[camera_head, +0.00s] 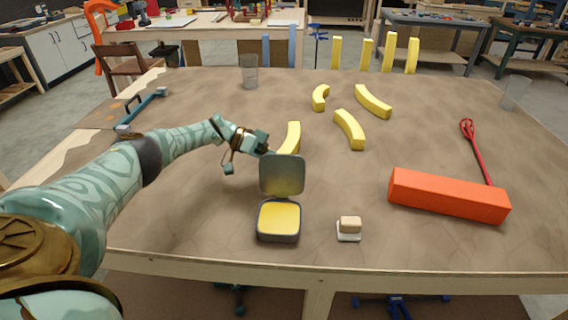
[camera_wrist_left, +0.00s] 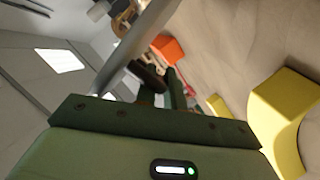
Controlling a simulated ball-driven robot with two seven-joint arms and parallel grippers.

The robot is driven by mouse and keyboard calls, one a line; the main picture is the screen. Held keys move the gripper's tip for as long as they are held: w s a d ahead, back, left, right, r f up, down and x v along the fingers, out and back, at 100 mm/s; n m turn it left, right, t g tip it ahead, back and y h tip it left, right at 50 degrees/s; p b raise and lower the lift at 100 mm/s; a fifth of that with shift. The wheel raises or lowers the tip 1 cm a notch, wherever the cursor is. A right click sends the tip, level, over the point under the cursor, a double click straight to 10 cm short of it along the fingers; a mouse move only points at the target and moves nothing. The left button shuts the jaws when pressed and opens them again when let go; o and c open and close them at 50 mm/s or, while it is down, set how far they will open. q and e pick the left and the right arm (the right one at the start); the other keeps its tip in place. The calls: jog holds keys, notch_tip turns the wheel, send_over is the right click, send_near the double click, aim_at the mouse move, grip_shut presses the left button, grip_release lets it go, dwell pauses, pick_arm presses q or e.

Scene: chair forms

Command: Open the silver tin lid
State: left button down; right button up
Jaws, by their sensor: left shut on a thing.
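The silver tin (camera_head: 278,238) stands near the table's front edge with a yellow filling showing inside. Its lid (camera_head: 283,176) is raised about upright at the back of the tin. My left gripper (camera_head: 264,150) is at the lid's upper left edge, shut on the lid; the exact contact is partly hidden. In the left wrist view the lid shows as a grey slab (camera_wrist_left: 138,45) by the dark green fingers (camera_wrist_left: 163,88). My right gripper is not in view.
Yellow curved pieces (camera_head: 349,129) lie behind and right of the tin. A small block on a white base (camera_head: 349,229) stands to its right. An orange box (camera_head: 447,195) and red utensil (camera_head: 475,150) are farther right. A clear glass (camera_head: 250,72) stands at the back.

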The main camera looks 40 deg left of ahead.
pick_arm(q)
jog(key=shift+w+a+f, duration=0.1)
jog(key=shift+f, duration=0.05)
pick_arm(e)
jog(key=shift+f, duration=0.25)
pick_arm(q)
jog(key=c, duration=1.8)
grip_release()
jog(key=shift+o, duration=0.2)
